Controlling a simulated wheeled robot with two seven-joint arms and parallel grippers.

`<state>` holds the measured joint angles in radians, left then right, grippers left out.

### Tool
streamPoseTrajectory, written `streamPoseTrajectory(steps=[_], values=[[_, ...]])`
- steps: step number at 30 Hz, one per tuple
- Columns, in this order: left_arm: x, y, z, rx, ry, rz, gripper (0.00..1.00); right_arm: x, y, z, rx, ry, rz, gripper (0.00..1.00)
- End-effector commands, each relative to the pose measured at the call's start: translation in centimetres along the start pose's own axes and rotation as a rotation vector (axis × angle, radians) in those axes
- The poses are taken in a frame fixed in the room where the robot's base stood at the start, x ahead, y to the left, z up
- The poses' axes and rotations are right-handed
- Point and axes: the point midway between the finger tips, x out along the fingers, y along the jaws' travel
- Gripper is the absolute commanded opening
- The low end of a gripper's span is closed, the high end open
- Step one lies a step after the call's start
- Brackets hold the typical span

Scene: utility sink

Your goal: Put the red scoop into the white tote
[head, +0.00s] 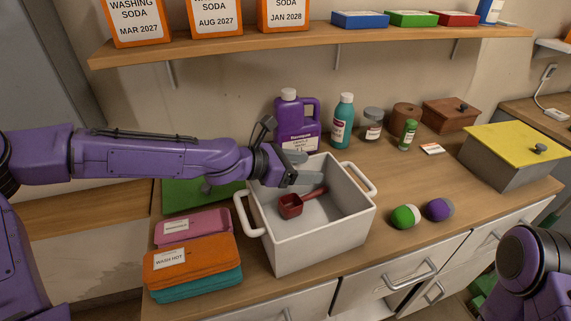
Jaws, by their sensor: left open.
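The white tote (320,243) stands on the wooden counter, open at the top, with a handle on each side. The red scoop (291,205) is inside the tote, its cup toward the left and its handle pointing up to the right. My left gripper (306,170) is over the back part of the tote, open, with its grey fingers above and behind the scoop. I see nothing between the fingers. Of my right arm only a part shows at the lower right; its gripper is out of view.
A shelf (320,45) with boxes hangs above.

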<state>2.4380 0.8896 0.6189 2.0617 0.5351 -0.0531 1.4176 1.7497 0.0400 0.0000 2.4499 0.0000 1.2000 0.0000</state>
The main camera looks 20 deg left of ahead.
Motion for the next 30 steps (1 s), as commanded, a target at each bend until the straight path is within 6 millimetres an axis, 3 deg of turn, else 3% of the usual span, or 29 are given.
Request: streamPoseTrajectory(steps=[13, 15, 21, 30], values=[[-9.5, 0.0, 0.7, 0.001, -0.005, 0.002, 0.68, -3.3, 0.3, -1.4, 0.000, 0.000, 0.000, 0.69], [-10.7, 0.1, 1.2, -0.005, -0.002, 0.003, 0.68, -5.5, 0.5, -2.3, 0.000, 0.000, 0.000, 0.69], [-12.0, 0.0, 0.5, -0.003, 0.000, 0.001, 0.68, -7.3, 0.7, -3.0, 0.000, 0.000, 0.000, 0.69], [-12.0, 0.0, 0.0, 0.000, 0.000, -0.001, 0.68, -7.3, 0.7, -3.0, 0.000, 0.000, 0.000, 0.69]])
